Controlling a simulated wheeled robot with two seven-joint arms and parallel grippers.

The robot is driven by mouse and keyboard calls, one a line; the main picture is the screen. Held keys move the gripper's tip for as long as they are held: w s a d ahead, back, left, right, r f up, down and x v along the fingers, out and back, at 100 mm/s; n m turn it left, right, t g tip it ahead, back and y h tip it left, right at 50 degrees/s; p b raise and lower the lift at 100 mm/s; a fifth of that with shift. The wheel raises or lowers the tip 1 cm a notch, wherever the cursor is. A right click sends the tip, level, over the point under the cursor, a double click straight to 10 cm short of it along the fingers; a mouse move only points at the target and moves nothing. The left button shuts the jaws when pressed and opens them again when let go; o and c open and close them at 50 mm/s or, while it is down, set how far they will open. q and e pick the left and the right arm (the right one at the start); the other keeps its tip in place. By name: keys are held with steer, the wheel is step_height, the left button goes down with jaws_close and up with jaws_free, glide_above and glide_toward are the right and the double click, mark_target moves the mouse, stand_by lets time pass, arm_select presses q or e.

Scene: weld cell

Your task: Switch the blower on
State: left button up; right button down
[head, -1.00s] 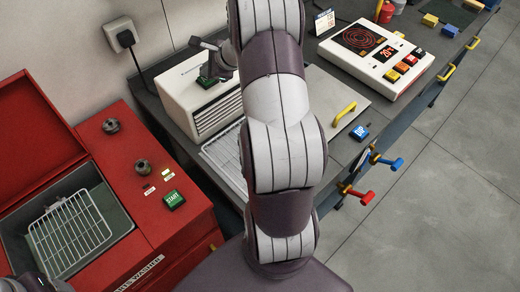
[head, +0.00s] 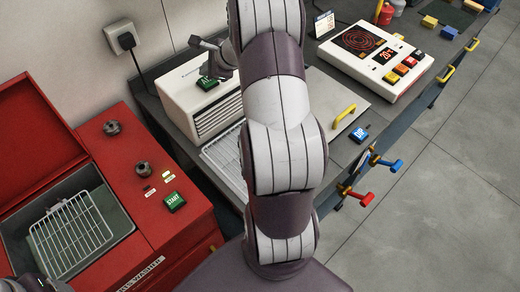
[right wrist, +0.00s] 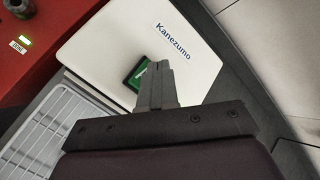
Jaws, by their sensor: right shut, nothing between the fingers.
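The blower (head: 210,118) is a white box with a slatted front on the grey bench, and its pale top also shows in the right wrist view (right wrist: 105,40). A green switch (head: 205,84) sits on its top; the switch also shows in the wrist view (right wrist: 135,76). My right gripper (head: 210,72) is over the blower's top at the switch. In the wrist view its fingers (right wrist: 151,74) are shut and empty, with the tips overlapping the right part of the switch. I cannot tell whether they touch it. My left gripper is not clearly in view.
A red parts washer (head: 185,235) with a wire basket (head: 72,235) and a green START button (head: 174,201) stands at left. A hotplate (head: 375,60) is at back right. A wire rack (head: 225,155) lies before the blower. Coloured handles (head: 365,198) stick out along the bench front.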

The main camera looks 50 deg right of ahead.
step_height(320, 180, up, 6)
steer(key=p, duration=0.4)
steer(key=shift+p, duration=0.3)
